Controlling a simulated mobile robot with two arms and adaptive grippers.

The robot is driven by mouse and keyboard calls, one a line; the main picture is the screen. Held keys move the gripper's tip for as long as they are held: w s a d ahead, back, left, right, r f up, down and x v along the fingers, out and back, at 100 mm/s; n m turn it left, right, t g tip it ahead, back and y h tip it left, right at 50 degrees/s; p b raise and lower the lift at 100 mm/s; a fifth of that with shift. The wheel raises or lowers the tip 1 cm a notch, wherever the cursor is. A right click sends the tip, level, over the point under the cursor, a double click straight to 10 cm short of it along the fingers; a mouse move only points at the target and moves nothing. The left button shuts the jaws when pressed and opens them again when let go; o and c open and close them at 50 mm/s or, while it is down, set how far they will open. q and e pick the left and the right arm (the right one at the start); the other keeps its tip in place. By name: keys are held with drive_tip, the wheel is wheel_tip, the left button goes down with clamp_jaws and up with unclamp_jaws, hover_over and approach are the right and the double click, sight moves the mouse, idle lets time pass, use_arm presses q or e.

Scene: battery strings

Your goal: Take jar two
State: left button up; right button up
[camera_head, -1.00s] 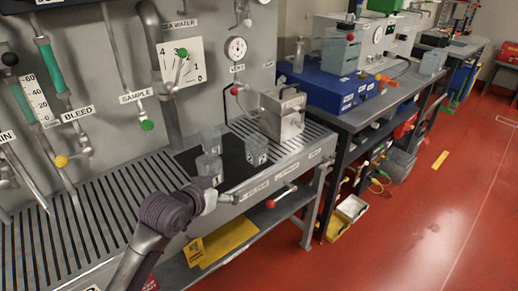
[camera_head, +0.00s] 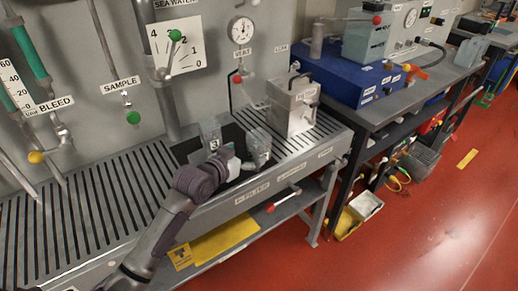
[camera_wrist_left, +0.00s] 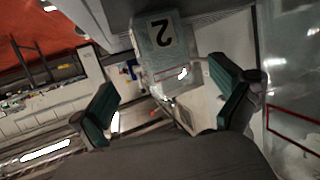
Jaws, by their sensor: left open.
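Jar two (camera_head: 258,143), a clear box-like jar, stands on the dark mat at the bench's front. In the left wrist view, jar two (camera_wrist_left: 160,45) shows its "2" label upside down, ahead of and between the fingers. My left gripper (camera_head: 250,162) is at the jar's near side, with its fingers open. In the left wrist view, the left gripper (camera_wrist_left: 166,92) has its green pads apart on both sides of the jar's line; contact cannot be told. Jar three (camera_head: 211,135) stands to the left, behind my wrist. My right gripper is out of view.
A metal box with a handle (camera_head: 293,104) stands close to the right of jar two. The dark mat (camera_head: 183,149) lies on the slatted bench (camera_head: 90,210). Valves and a gauge (camera_head: 241,30) are on the panel behind. A blue case (camera_head: 345,78) sits on the right bench.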

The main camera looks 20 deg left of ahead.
sight(253, 148)
use_arm(q)
drive_tip(key=shift+r+x, duration=0.25)
drive_tip(key=shift+x, duration=0.9)
drive_tip(key=x, duration=0.4)
drive_tip(key=shift+w+d+f, duration=0.1)
drive_tip(key=shift+w, duration=0.35)
drive_tip(key=c, duration=1.1)
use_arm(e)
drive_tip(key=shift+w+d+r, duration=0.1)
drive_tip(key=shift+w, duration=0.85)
